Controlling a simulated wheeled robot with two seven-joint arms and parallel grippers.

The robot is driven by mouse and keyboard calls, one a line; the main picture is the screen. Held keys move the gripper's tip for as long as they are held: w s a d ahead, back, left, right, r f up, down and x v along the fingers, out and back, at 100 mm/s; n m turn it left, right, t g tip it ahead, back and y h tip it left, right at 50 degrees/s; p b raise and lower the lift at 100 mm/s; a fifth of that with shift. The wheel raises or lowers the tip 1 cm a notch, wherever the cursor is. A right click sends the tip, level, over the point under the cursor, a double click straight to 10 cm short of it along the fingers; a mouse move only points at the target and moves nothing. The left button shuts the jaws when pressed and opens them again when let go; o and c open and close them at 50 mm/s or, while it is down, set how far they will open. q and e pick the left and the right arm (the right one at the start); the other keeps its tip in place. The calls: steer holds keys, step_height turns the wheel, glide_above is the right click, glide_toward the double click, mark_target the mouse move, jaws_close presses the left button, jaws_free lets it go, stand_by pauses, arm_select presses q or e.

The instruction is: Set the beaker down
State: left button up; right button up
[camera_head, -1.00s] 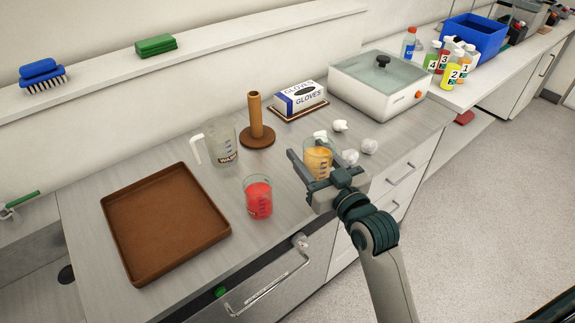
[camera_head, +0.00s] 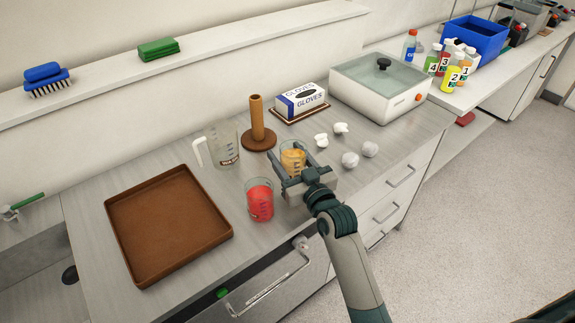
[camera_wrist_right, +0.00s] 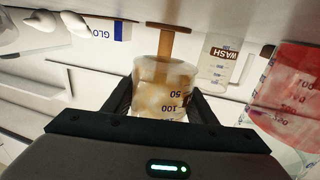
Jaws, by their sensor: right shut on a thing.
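My right gripper (camera_head: 294,173) is shut on a clear beaker of orange-yellow liquid (camera_head: 292,155), with a finger on each side of it. The beaker looks about upright and is over the counter (camera_head: 180,148); its base is hidden, so I cannot tell whether it touches the surface. In the right wrist view the held beaker (camera_wrist_right: 163,88) fills the space between the fingers (camera_wrist_right: 164,108), and its marks show. A second beaker with red liquid (camera_head: 260,201) stands just left of my right gripper. My left gripper is not in view.
A brown tray (camera_head: 221,240) lies left. A wash jug (camera_head: 223,148) and a wooden peg stand (camera_head: 257,130) are behind the red beaker. Crumpled white pieces (camera_head: 350,160) lie right of the held beaker. A glove box (camera_head: 301,99) and a glass-lidded unit (camera_head: 380,90) stand behind.

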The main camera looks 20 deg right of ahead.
step_height(320, 180, down, 3)
steer(key=shift+p, duration=0.3)
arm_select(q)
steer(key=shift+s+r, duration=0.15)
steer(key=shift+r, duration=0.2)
arm_select(e)
steer(key=shift+f, duration=0.4)
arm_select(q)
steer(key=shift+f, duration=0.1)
arm_select(e)
steer(key=shift+f, duration=0.15)
steer(key=o, duration=1.1)
steer(key=shift+s, duration=0.1)
steer(key=s, duration=0.3)
steer(key=s+d+b, duration=0.1)
steer(key=s, duration=0.3)
steer(key=s+b, duration=0.1)
steer(key=s, duration=0.2)
steer(key=shift+s+d, duration=0.35)
steer(key=shift+s+r, duration=0.2)
steer(key=shift+s, duration=0.3)
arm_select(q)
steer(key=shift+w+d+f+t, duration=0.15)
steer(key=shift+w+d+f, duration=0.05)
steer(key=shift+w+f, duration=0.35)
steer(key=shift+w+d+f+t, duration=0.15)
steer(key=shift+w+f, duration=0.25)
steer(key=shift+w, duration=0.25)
